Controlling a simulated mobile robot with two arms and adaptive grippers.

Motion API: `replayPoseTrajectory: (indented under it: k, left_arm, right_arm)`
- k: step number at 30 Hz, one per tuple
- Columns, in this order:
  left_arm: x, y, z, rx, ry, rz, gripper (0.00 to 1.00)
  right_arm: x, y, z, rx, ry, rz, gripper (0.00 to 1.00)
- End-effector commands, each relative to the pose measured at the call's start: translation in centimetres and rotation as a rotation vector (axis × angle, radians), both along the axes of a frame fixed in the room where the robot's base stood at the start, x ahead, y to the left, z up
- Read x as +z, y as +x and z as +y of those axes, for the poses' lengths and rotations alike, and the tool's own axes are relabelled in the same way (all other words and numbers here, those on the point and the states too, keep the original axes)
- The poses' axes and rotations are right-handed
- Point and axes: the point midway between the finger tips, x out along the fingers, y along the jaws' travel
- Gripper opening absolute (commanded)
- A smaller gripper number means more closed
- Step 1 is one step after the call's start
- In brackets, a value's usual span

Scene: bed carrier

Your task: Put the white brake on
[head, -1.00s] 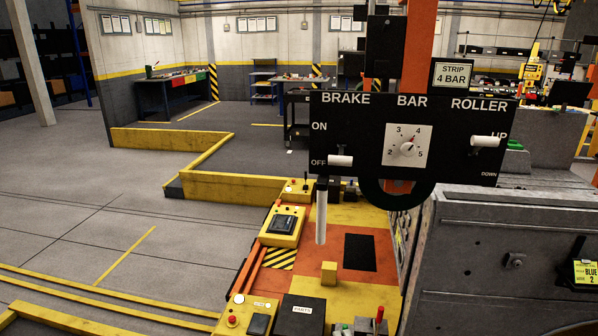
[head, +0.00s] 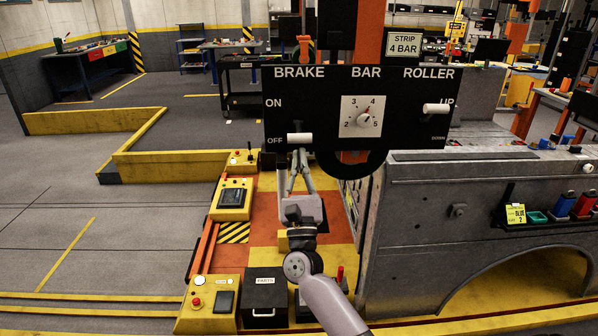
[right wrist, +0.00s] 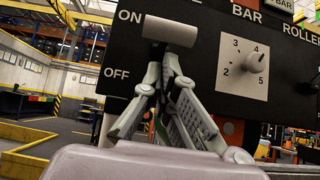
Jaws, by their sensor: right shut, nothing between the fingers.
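The white brake handle (head: 299,138) sticks out of the black control panel (head: 400,95) on the left, level with the OFF label. In the right wrist view the white handle (right wrist: 170,31) stands above my fingertips, partly in front of the ON side. My right gripper (head: 298,158) comes up from below, with its tips pointing up just under the handle. In the right wrist view my right gripper (right wrist: 163,62) is shut and empty. Its tips are very close to the handle's underside; I cannot tell if they touch. My left gripper is not in view.
The panel also carries a white BAR dial (head: 362,117) and a white roller handle (head: 437,109), which is up near UP. A yellow control box (head: 208,304) and a black box (head: 265,290) stand below. A grey machine body (head: 420,215) borders the right side.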

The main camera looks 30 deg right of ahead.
Motion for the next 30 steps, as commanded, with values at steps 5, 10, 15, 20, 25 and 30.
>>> replayPoseTrajectory:
  k: [5, 10, 15, 20, 25, 30]
  left_arm:
    - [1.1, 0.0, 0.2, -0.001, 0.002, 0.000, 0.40]
    - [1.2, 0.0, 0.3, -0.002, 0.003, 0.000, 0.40]
    - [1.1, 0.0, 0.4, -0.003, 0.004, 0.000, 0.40]
    - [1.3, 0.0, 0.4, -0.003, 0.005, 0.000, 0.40]
    - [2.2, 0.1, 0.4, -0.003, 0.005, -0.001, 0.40]
    - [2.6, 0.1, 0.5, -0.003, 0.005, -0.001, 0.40]
  right_arm:
    - [1.4, 1.3, -0.8, -0.001, 0.000, 0.001, 0.00]
    - [1.6, 1.6, -1.0, -0.001, 0.000, 0.001, 0.00]
    - [1.5, 1.6, -1.0, -0.001, 0.000, 0.001, 0.00]
    - [1.6, 1.5, -0.9, -0.001, 0.002, 0.005, 0.00]
    - [2.0, 1.4, -0.9, -0.001, 0.020, 0.031, 0.00]
    - [2.0, 1.3, -0.8, -0.001, 0.031, 0.052, 0.00]
